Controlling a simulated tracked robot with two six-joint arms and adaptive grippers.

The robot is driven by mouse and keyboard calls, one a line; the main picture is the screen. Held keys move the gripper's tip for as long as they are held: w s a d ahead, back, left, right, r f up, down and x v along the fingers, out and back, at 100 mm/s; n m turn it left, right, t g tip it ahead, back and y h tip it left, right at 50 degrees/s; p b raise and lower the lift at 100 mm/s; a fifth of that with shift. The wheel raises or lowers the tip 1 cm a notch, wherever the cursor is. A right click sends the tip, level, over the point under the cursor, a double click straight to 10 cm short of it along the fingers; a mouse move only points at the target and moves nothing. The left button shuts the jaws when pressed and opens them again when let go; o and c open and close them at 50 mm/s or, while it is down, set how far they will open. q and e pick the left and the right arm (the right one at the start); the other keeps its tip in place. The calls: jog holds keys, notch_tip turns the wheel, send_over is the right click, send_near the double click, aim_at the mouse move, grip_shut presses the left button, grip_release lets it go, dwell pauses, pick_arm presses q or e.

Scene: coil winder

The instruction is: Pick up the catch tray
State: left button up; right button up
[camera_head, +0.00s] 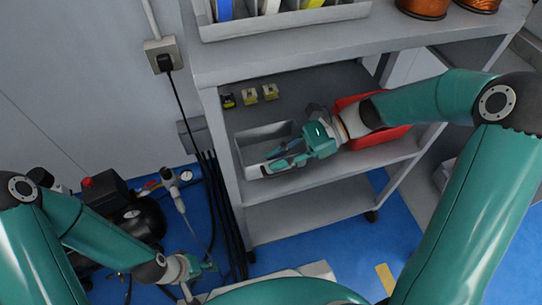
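A grey open tray (246,138), which looks like the catch tray, sits on the middle shelf of the grey rack, near its left end. My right gripper (279,161) reaches in from the right, with its fingers at the tray's front right part. They overlap the tray in the picture. I cannot tell whether they touch it or are closed on its wall. The gripper hides part of the tray's right side. My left gripper (206,268) is low at the bottom left, away from the rack and tray. Its fingers are too small to judge.
A red bin (392,140) stands right of the tray, partly behind my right wrist. Several small yellow-marked parts (249,96) sit behind the tray. The upper shelf (290,47) overhangs. Black cables (222,205) hang by the rack's left post. The lower shelf (310,208) is clear.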

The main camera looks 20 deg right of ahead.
jog(key=shift+a, duration=0.25)
grip_shut()
jog(key=shift+r, duration=0.1)
